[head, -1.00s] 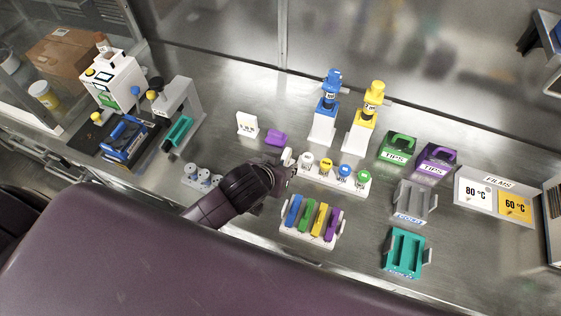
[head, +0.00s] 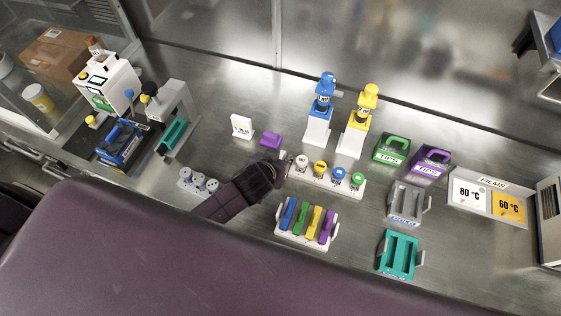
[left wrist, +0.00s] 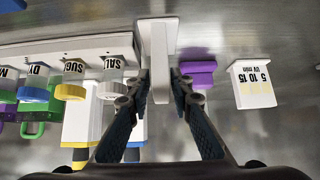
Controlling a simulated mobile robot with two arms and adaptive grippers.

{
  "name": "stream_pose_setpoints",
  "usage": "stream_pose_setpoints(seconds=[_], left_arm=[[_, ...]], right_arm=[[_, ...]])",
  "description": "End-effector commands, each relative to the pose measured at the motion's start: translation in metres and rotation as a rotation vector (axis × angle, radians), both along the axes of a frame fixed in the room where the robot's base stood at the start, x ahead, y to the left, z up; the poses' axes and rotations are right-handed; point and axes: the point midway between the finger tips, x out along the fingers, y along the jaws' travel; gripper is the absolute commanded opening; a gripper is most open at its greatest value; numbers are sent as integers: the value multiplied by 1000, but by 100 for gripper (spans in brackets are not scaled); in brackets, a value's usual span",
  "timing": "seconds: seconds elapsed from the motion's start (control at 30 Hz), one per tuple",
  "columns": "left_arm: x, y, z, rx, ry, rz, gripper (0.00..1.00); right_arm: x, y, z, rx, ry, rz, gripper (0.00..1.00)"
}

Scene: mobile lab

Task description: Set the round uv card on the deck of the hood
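A small white card (head: 241,126) stands on the steel bench left of my left gripper. In the left wrist view the white card (left wrist: 254,84) reads "5 10 15 UV min" over a row of yellowish round spots. My left gripper (head: 284,160) is at the left end of a jar rack. In the left wrist view, its fingers (left wrist: 160,88) are closed in on both sides of a narrow white piece (left wrist: 159,60). The piece's face is turned away, so I cannot tell exactly what it is. My right gripper is not in view.
The white jar rack (head: 325,183) is right of the gripper, and a purple block (head: 270,139) is behind it. A coloured-block rack (head: 300,238) is in front. Blue (head: 323,100) and yellow (head: 364,110) bottles stand behind. Bare steel lies behind the card.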

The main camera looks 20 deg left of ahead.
Motion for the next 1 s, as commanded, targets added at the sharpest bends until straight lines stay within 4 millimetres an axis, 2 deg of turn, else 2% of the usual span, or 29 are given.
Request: stream_pose_setpoints(seconds=[0.2, 0.33, 0.67, 0.7, 0.87, 1.0], left_arm=[[23, 1, -12, 2, 0, 1, 20], [31, 0, -24, 1, 0, -1, 20], [35, 0, -29, 0, 0, 0, 20], [35, 0, -29, 0, 0, 0, 19], [35, 0, -29, 0, 0, 0, 2], [35, 0, -29, 0, 0, 0, 0]], right_arm=[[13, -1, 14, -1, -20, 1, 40], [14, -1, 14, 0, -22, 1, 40], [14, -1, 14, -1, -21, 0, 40], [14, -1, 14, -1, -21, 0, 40], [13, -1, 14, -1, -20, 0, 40], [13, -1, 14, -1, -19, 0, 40]])
